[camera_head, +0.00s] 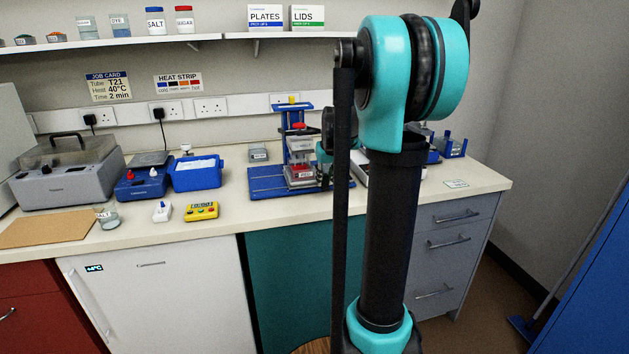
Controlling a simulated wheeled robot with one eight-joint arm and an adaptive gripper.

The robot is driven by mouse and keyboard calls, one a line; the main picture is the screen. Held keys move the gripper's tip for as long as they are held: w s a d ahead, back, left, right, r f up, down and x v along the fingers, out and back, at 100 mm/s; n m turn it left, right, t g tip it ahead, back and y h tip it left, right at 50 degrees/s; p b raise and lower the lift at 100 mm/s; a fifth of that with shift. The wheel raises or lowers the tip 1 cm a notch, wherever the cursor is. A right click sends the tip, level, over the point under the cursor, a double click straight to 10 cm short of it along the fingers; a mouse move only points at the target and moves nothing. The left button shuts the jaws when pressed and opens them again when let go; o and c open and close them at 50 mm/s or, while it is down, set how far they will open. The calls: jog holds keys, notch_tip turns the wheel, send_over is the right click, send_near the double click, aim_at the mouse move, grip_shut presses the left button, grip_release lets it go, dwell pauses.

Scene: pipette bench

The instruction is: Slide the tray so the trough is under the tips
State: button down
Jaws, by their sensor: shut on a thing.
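A blue stand (293,106) with a blue base plate (262,183) stands on the bench, left of my arm. A red-topped multi-tip head hangs in its frame, with pale tips below that are too small to make out singly. The tray (300,183), with a red and white label on its front, sits low on the base plate under the head. My gripper (325,174) is at the tray's right side, shut on it, partly hidden by my arm. The trough cannot be told apart clearly, nor its exact place relative to the tips.
A blue box (196,174), a yellow device (202,211) and a small clear container (258,152) stand left of the stand. Blue racks (452,146) are at the bench's right end. My arm hides the bench just right of the stand. The bench front before the base plate is clear.

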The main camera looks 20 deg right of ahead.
jog(key=shift+d, duration=0.25)
jog(key=c, duration=1.4)
grip_release()
jog(key=shift+d, duration=0.1)
jog(key=v, duration=1.2)
jog(key=shift+s+f, duration=0.1)
jog(key=s+a+f, duration=0.4)
jog(key=s+f, duration=0.8)
jog(key=s, duration=0.1)
jog(key=s+a+f, duration=0.5)
jog(key=s+f, duration=0.8)
